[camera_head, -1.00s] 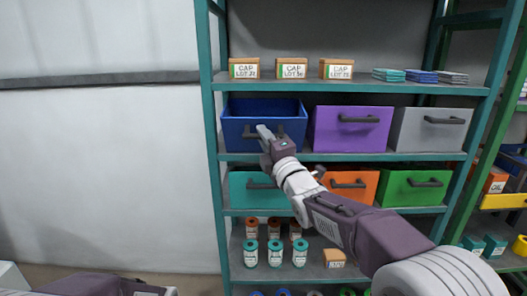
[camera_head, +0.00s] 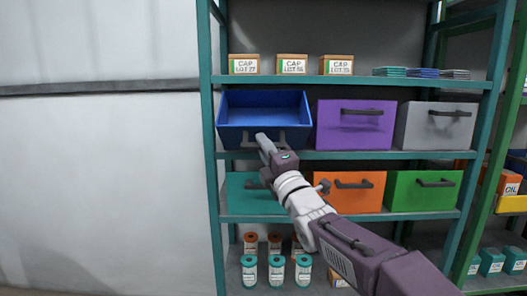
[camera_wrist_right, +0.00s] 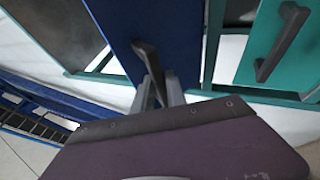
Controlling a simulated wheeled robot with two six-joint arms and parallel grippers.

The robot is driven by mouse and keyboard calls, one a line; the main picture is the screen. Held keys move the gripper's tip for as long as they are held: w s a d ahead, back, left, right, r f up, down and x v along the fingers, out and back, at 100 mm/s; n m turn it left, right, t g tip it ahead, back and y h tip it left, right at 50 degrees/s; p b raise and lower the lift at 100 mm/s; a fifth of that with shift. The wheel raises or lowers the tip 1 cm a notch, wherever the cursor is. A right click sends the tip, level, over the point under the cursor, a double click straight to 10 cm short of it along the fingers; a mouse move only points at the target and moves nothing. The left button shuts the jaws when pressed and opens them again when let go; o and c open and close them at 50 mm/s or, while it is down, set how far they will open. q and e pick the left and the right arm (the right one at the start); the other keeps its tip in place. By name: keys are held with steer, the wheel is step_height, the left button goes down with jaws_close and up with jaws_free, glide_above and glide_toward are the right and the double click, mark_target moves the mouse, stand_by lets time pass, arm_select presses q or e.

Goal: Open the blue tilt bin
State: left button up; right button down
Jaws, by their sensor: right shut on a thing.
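The blue tilt bin (camera_head: 262,108) is at the left end of the upper bin row. It is tipped forward, with its open top and inside showing. My right gripper (camera_head: 262,140) is at its front face, shut on the dark bin handle (camera_wrist_right: 150,62). In the right wrist view the fingers (camera_wrist_right: 158,92) close around the handle against the blue front (camera_wrist_right: 115,25). The handle is partly hidden by the gripper in the head view. My left gripper is not in view.
A purple bin (camera_head: 352,125) and a grey bin (camera_head: 436,126) stand to the right. Below are teal (camera_head: 250,195), orange (camera_head: 352,192) and green (camera_head: 422,190) bins. Boxes (camera_head: 292,64) stand on the shelf above. A teal post (camera_head: 208,150) is close on the left.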

steer(key=shift+f, duration=0.35)
stand_by(0.3)
steer(key=c, duration=1.6)
jaws_free()
steer(key=shift+c, duration=0.2)
steer(key=shift+o, duration=1)
steer(key=shift+w, duration=0.1)
steer(key=b+v, duration=0.1)
steer(key=v, duration=0.8)
steer(key=shift+b, duration=0.3)
steer(key=shift+d, duration=0.1)
